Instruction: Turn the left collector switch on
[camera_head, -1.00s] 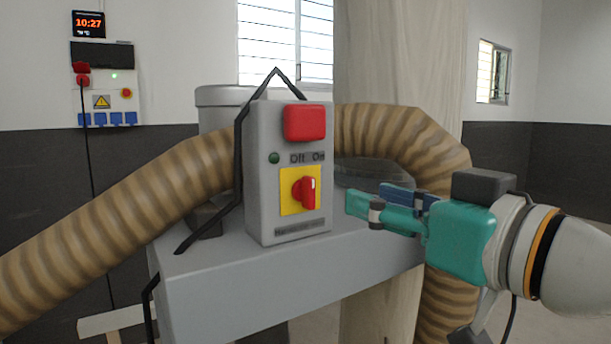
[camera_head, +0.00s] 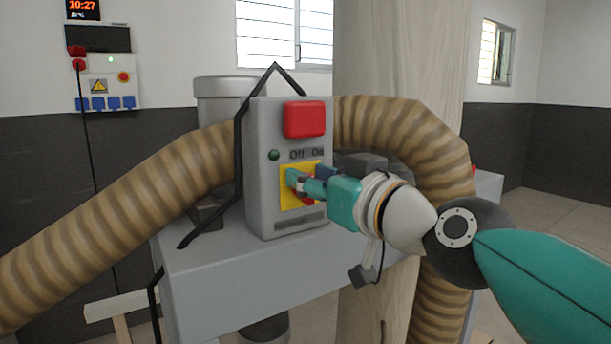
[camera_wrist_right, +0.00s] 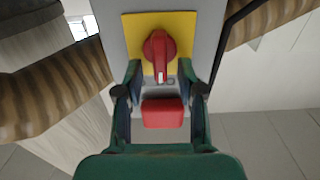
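The collector switch is a red rotary knob (camera_wrist_right: 160,50) on a yellow plate (camera_head: 285,200), on the front of a grey control box (camera_head: 262,195) marked Off and On. My right gripper (camera_head: 297,182) is at the plate in the head view and partly covers the knob. In the right wrist view my right gripper (camera_wrist_right: 160,75) is open, with its fingers apart on either side below the knob. I see no grip on the knob. The knob's white mark points toward the red button (camera_head: 304,119). The green lamp (camera_head: 274,155) looks dark. My left gripper is out of view.
The box stands on a grey housing (camera_head: 230,285). A ribbed brown hose (camera_head: 130,205) curves around it on both sides. A black bracket (camera_head: 240,150) runs along the box's left edge. A wall panel (camera_head: 105,82) hangs at the back left.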

